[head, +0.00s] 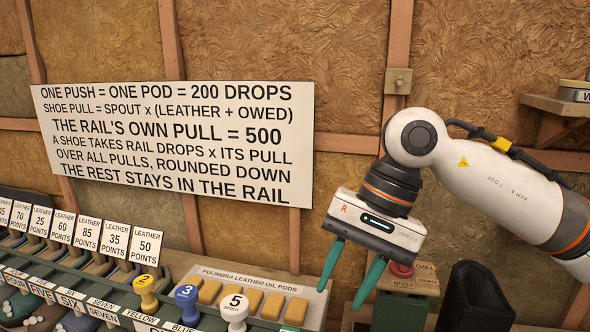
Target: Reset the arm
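My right gripper (340,297) hangs from the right arm (500,185), which reaches in from the right side. Its white body carries a lit panel and an "R". Its two green fingers point down and stand apart with nothing visible between them. The fingers are in front of the wall, near the right end of the tray of yellow oil pods (254,302). I cannot tell whether the fingertips touch anything. My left gripper is not in view.
A text sign (175,143) hangs on the insulated wall. Yellow, blue and white spout knobs (187,295) stand front centre. Leather point cards (88,233) line the left.

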